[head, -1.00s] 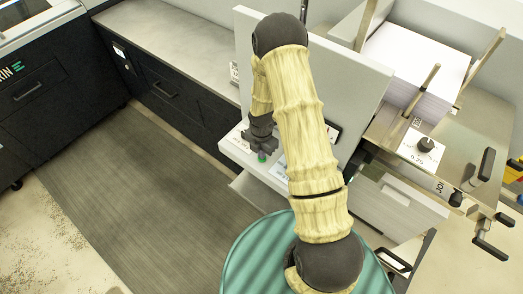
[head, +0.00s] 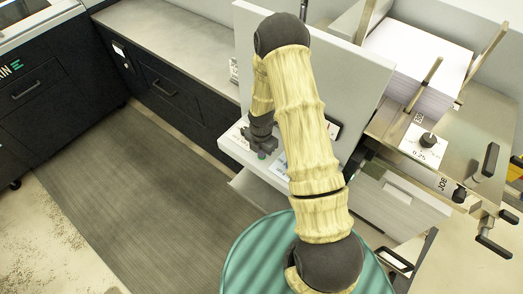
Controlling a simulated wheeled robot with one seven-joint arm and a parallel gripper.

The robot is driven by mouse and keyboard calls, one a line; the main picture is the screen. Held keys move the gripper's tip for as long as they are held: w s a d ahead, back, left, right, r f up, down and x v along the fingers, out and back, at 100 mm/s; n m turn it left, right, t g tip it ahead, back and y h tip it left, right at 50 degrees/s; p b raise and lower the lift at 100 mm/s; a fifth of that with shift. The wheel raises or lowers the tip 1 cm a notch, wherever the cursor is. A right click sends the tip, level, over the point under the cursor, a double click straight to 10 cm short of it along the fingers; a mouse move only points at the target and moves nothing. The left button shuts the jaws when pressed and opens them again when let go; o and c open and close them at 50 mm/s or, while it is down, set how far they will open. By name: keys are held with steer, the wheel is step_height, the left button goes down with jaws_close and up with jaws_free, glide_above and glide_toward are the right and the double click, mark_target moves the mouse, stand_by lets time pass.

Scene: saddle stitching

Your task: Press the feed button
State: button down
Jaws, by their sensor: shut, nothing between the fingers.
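A small green button (head: 262,155) shows on the pale control ledge of the grey machine (head: 255,165), in the middle of the head view. My gripper (head: 262,148) is shut and points down right at the button, covering most of it. Whether the fingertips touch the button or sit just above it, I cannot tell. My arm hides the right part of the ledge. No label for the feed button can be read from here.
A paper stack (head: 415,65) stands between upright posts at the upper right. A dial plate (head: 424,145) and black crank handles (head: 492,245) are right of my arm. Dark cabinets (head: 165,85) stand at the left. The floor mat (head: 150,185) is clear.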

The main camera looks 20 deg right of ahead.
steer(key=shift+s+f, duration=0.35)
steer(key=shift+s, duration=0.05)
steer(key=r+p, duration=0.2)
steer(key=r, duration=0.1)
steer(key=r+p, duration=0.1)
steer(key=shift+w+r, duration=0.3)
steer(key=shift+w, duration=0.05)
step_height(320, 180, up, 10)
steer(key=b, duration=0.3)
steer(key=shift+r, duration=0.1)
steer(key=s+r+m+t+b, duration=0.1)
steer(key=s+r+m+b, duration=0.1)
steer(key=s+m, duration=0.5)
steer(key=s+r+m+t+b, duration=0.1)
steer(key=s+r+m+b, duration=0.2)
steer(key=m, duration=1.5)
steer(key=s+r, duration=0.1)
steer(key=s, duration=0.3)
steer(key=shift+s+r, duration=0.3)
steer(key=shift+r, duration=0.1)
